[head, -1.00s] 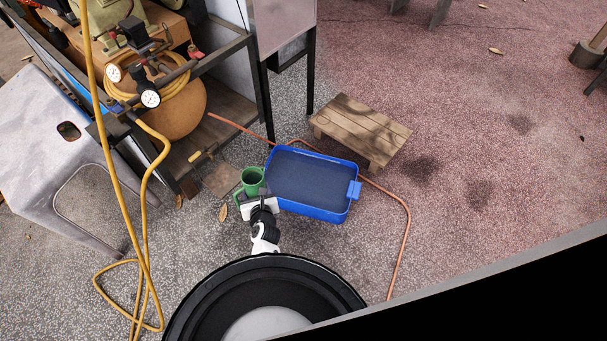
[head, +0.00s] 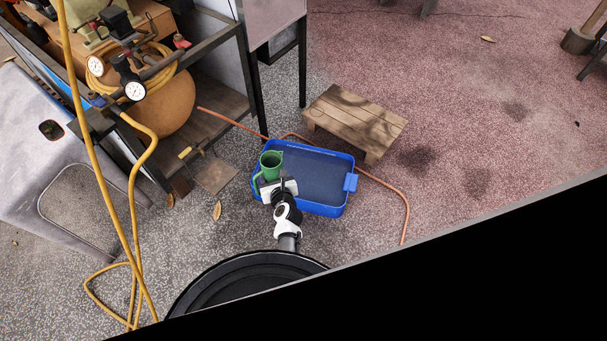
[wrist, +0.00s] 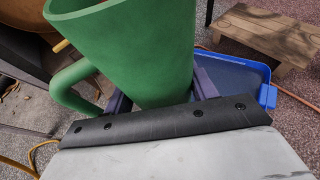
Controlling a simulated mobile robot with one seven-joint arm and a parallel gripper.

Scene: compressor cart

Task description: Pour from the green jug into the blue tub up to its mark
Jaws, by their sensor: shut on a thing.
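The green jug (head: 271,165) is held upright by my gripper (head: 275,183), which is shut on it. In the head view the jug overlaps the left part of the blue tub (head: 335,211). The wrist view shows the jug (wrist: 140,55) close up, with its handle at the left and the gripper's fingers (wrist: 160,95) on both sides of its lower body. Part of the blue tub (wrist: 235,73) shows behind it. The tub lies on the ground with a grey inner floor visible. No stream leaves the jug. I cannot make out the tub's mark or the jug's contents.
A low wooden step (head: 355,117) stands behind the tub. An orange hose (head: 405,215) runs behind and right of the tub. The compressor cart (head: 225,95) is at the back left. A grey stool (head: 45,170) and a yellow hose (head: 138,220) are at the left.

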